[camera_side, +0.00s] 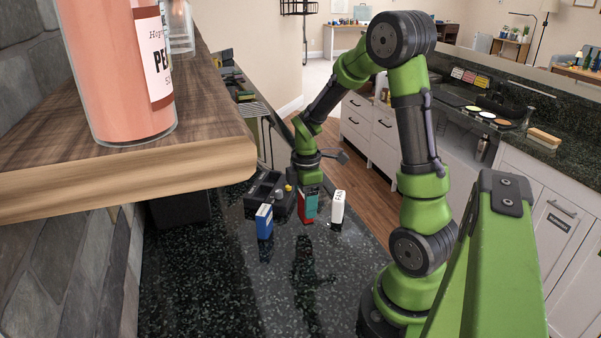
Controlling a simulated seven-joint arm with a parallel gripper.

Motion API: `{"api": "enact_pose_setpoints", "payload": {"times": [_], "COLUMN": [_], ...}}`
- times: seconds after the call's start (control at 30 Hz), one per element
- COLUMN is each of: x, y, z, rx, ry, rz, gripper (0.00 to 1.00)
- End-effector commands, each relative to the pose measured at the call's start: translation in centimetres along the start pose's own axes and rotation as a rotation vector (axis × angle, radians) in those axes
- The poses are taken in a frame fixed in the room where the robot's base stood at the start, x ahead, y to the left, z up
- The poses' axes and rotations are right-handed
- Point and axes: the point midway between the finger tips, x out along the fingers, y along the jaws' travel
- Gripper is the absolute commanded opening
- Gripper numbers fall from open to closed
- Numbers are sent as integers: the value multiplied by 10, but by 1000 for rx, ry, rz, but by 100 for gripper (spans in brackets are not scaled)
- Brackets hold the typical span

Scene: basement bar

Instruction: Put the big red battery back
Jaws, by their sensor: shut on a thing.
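The big red battery (304,209) is a small upright red block with a teal face on its right, standing at or just above the black counter. My gripper (309,190) is over it, pointing down, and is shut on it; the fingers themselves are hard to make out. A dark holder (262,187) with open compartments lies left of and behind the battery, with a small yellow part (288,188) near its right side. I cannot tell whether the battery's base touches the counter.
A blue and white block (264,221) stands in front of the holder. A white block with dark lettering (338,209) stands close to the battery's right. A wooden shelf (120,185) with a bottle (105,75) overhangs the left. The front of the counter (240,290) is clear.

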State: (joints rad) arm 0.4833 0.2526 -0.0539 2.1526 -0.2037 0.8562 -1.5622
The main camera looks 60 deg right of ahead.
Motion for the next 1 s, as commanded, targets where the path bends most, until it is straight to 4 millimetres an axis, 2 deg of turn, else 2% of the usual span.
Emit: {"api": "enact_pose_setpoints", "payload": {"times": [0.1, 0.2, 0.63, 0.67, 0.8, 1.0], "x": [20, 31, 37, 37, 37, 37], "y": [-1, 0, 0, 0, 0, 0], "z": [0, 0, 0, 0, 0, 0], "rx": [0, 1, 1, 1, 1, 2], "ry": [-2, -1, -1, -1, -1, -1], "rz": [-6, -3, -1, -1, -1, -1], "gripper": [19, 19, 19, 65, 86, 87]}}
